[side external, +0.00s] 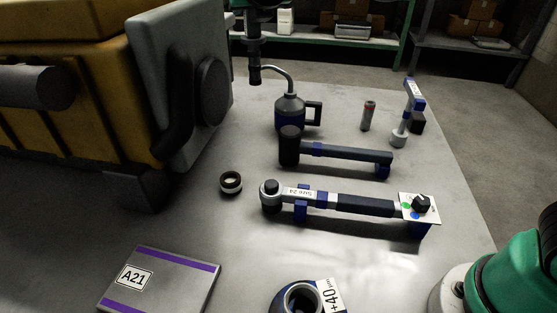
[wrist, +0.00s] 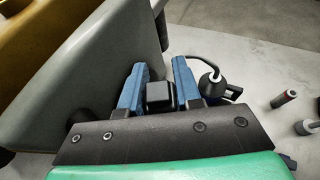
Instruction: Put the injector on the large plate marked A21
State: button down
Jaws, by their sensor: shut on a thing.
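The injector (side external: 254,62) is a dark, upright, stepped cylinder hanging at the top of the side view, above the far part of the table. My gripper (wrist: 160,68) is shut on it; in the wrist view its dark, blocky top (wrist: 160,96) sits between the two blue fingers. In the side view my gripper is mostly cut off by the top edge. The large plate marked A21 (side external: 190,283) lies flat at the front left of the table, grey with purple stripes and a white label. Its visible top is bare, and the injector is well away from it.
A yellow and grey engine (side external: 185,65) stands at left. An oil can (side external: 289,112) is close by the injector. Table between ring and plate is clear.

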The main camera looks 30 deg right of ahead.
jog(key=s+a+n+y, duration=0.4)
jog(key=s+a, duration=0.3)
jog(key=a, duration=0.6)
jog(key=s+a+n+y, duration=0.3)
jog(key=s+a+y, duration=0.25)
jog(key=a, duration=0.85)
notch_tip(320, 180, down, 19)
jog(key=s, duration=0.1)
jog(key=shift+g+h, duration=0.3)
jog(key=shift+h, duration=0.15)
jog(key=shift+s+d+f, duration=0.1)
jog(key=shift+f, duration=0.15)
jog(key=c, duration=0.6)
grip_release()
